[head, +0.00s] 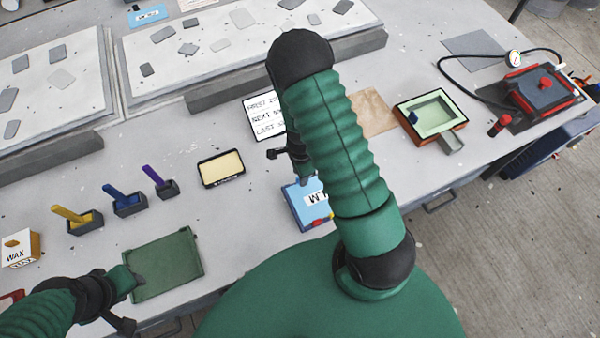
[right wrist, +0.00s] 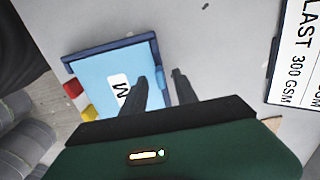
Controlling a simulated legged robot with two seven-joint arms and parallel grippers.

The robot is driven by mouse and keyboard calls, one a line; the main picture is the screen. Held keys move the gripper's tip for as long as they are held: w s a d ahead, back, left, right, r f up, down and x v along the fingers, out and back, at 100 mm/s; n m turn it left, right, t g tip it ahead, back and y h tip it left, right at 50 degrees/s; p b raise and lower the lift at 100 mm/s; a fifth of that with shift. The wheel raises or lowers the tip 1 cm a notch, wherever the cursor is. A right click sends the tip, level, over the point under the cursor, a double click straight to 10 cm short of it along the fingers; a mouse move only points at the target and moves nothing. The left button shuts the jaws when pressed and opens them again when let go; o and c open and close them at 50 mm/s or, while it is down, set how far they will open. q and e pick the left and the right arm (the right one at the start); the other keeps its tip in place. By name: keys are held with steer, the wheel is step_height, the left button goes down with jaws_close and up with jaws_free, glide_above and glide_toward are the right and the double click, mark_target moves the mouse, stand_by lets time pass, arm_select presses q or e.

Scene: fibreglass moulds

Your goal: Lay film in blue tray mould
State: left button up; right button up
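A dark-blue-framed box (head: 303,207) holds a light-blue sheet whose label ends in "M", with red and yellow tabs. It lies near the table's front edge, partly behind my right arm; it also shows in the right wrist view (right wrist: 68,70). A green-lined mould (head: 432,108) with a blue piece sits at right. Which is the blue tray mould is unclear.
Small holders with yellow (head: 72,216), blue (head: 122,200) and purple (head: 157,178) handles stand at left, near a wax box (head: 20,248). A cream pad (head: 222,168), a text card (head: 264,116) and a red-black device with hose (head: 542,90) are farther back.

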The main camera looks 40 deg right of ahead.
step_height(320, 180, up, 17)
steer(key=p, duration=0.2)
steer(key=shift+f, duration=0.2)
